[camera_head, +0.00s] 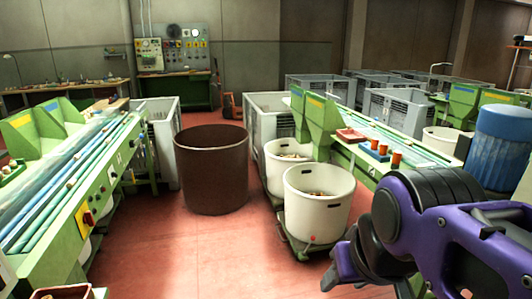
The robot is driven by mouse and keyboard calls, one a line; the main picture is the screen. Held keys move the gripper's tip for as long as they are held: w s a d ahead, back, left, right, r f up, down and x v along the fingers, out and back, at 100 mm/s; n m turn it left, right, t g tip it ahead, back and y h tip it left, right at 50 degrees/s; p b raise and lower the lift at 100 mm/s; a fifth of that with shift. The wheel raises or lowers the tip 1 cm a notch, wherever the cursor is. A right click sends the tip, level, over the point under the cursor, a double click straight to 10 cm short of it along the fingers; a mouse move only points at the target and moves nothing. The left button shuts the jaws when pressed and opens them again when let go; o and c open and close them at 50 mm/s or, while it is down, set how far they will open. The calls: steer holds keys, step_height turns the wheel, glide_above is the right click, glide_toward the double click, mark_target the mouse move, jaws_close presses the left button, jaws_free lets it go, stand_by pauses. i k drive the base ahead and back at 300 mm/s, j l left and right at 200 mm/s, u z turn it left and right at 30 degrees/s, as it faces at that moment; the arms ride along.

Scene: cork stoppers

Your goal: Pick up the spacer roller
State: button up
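I cannot tell for certain which thing is the spacer roller. Small orange-red cylinders stand on the near part of the right green machine; one orange cylinder (397,158) stands at the right of a blue block (374,153). My purple and black arm fills the lower right. My gripper (343,268) shows only in part at its lower left end, over the floor and apart from the cylinders. The arm hides much of the fingers, so I see neither their gap nor anything held.
A brown bin (211,172) and white tubs, one in front (318,205), stand on the red floor. A long green machine (75,190) runs along the left. A red tray (350,135) lies on the right machine. A blue drum (497,150) stands at right. The centre-left floor is clear.

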mark_target(397, 157)
steer(key=i+j+z, duration=0.15)
steer(key=i+z, duration=0.2)
steer(key=i, duration=0.8)
steer(key=i+z, duration=0.4)
steer(key=i+j+z, duration=0.3)
steer(key=i+z, duration=0.15)
